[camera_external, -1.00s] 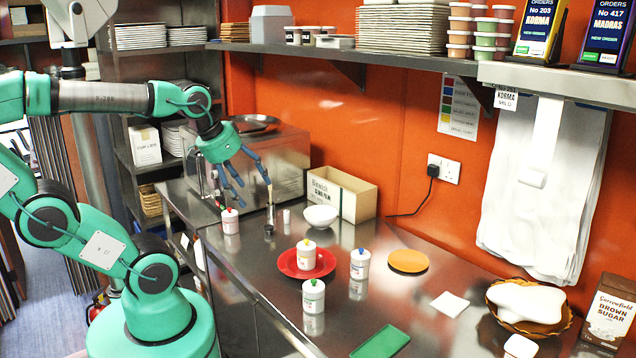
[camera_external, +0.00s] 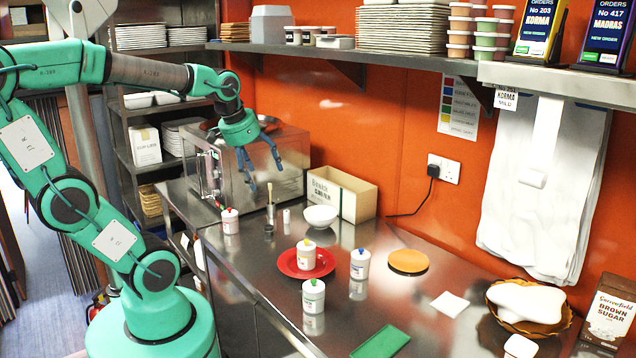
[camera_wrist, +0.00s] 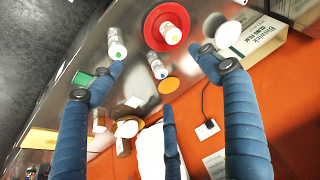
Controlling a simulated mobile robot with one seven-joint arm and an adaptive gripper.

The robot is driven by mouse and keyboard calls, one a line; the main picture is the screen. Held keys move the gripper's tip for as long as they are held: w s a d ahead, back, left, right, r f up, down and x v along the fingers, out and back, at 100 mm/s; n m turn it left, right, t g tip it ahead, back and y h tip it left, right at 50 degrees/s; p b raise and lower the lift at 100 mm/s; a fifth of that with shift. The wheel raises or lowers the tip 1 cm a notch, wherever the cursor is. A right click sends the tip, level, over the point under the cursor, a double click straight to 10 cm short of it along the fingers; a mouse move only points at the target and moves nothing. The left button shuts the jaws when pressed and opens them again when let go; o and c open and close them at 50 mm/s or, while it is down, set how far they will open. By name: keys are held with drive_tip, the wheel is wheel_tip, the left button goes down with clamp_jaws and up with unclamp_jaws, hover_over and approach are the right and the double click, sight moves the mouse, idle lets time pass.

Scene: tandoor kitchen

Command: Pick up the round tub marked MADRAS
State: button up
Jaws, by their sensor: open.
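Several round white tubs stand upright on the steel counter; I cannot read MADRAS on any of them. A red-lidded tub (camera_external: 230,224) is at the left. A yellow-lidded tub (camera_external: 306,257) stands on a red plate (camera_external: 286,264). A blue-lidded tub (camera_external: 360,266) is to its right and a green-lidded tub (camera_external: 313,298) is in front. My gripper (camera_external: 262,170) is open and empty, well above the counter in front of the steel oven. In the wrist view, the yellow-lidded tub (camera_wrist: 170,33), green-lidded tub (camera_wrist: 117,48) and blue-lidded tub (camera_wrist: 157,69) show beyond my spread fingers (camera_wrist: 160,82).
A brush stands in a small holder (camera_external: 270,216) near the red-lidded tub, by a white bowl (camera_external: 320,217) and a cardboard box (camera_external: 357,200). An orange disc (camera_external: 408,261), green tray (camera_external: 380,343) and basket (camera_external: 556,327) lie to the right. A shelf (camera_external: 420,59) overhangs the back.

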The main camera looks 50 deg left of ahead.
drive_tip(key=w+a+f+g, duration=0.1)
drive_tip(key=w+a+f, duration=0.1)
drive_tip(key=w+a, duration=0.75)
drive_tip(key=g+p, duration=0.2)
drive_tip(key=g, duration=0.2)
hover_over(229, 209)
drive_tip(key=shift+n+h, duration=0.3)
drive_tip(key=shift+n, duration=0.1)
drive_tip(key=f, duration=2.3)
drive_tip(key=shift+w+a, duration=0.15)
drive_tip(key=shift+w, duration=0.05)
drive_tip(key=shift+s+a+f, duration=0.1)
drive_tip(key=shift+a+f, duration=0.05)
drive_tip(key=shift+a, duration=0.05)
drive_tip(key=shift+f, duration=0.1)
drive_tip(key=shift+f+b, duration=0.6)
drive_tip(key=shift+f, duration=3.6)
